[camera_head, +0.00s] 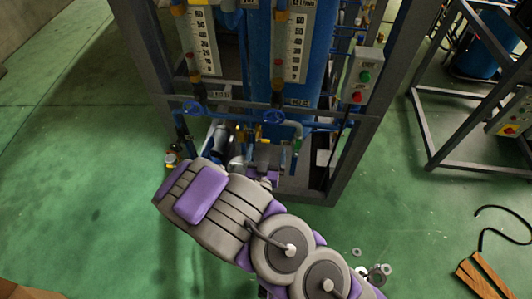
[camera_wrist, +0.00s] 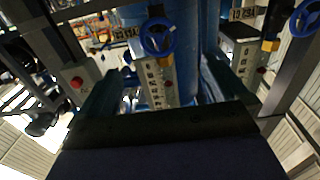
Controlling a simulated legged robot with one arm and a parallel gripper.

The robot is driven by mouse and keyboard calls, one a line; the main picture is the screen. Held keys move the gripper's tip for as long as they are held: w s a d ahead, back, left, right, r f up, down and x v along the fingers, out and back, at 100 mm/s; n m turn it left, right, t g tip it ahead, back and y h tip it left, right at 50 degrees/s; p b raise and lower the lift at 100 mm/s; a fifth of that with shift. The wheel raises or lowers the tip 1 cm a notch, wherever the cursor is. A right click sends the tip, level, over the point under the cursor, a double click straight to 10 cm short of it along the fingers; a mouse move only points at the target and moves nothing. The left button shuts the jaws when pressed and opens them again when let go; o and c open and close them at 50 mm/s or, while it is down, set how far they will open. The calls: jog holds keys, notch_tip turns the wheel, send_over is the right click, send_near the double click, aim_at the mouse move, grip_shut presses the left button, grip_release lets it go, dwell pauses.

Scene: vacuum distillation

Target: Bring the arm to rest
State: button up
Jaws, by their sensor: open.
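My arm crosses the lower middle of the head view, its grey and purple links in front of the distillation rig's base. In the wrist view my gripper (camera_wrist: 160,98) shows as two dark fingers spread wide apart, with nothing held between them. The rig's blue handwheel (camera_wrist: 157,38) and a white scale plate (camera_wrist: 155,82) appear beyond the fingers, upside down. In the head view the gripper's fingertips are hidden or too small to make out near the rig's lower pipes. I cannot tell whether they touch anything.
The rig's dark frame (camera_head: 349,150) stands close ahead, with blue handwheels (camera_head: 194,109) and a control box (camera_head: 362,75) with green and red buttons. Washers (camera_head: 380,270), a wooden piece (camera_head: 482,276) and a black cable (camera_head: 500,210) lie at right.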

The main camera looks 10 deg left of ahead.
dwell(0.6)
jog(key=d+m+g+h, duration=0.1)
jog(key=d+m+g, duration=0.35)
jog(key=g, duration=0.35)
jog(key=s+d+r+n+g, duration=0.1)
jog(key=s+d+r+g, duration=0.3)
jog(key=s, duration=0.7)
jog(key=s+d+r+n+g+y, duration=0.1)
jog(key=s+d+r+g, duration=0.3)
jog(key=s, duration=0.7)
jog(key=s+d+r+n+g, duration=0.2)
jog(key=s+d+r, duration=0.5)
jog(key=s+r, duration=0.4)
jog(key=shift+s+d+n+g+y, duration=0.3)
jog(key=shift+s+d+n+g, duration=0.05)
jog(key=shift+g, duration=0.55)
dwell(0.3)
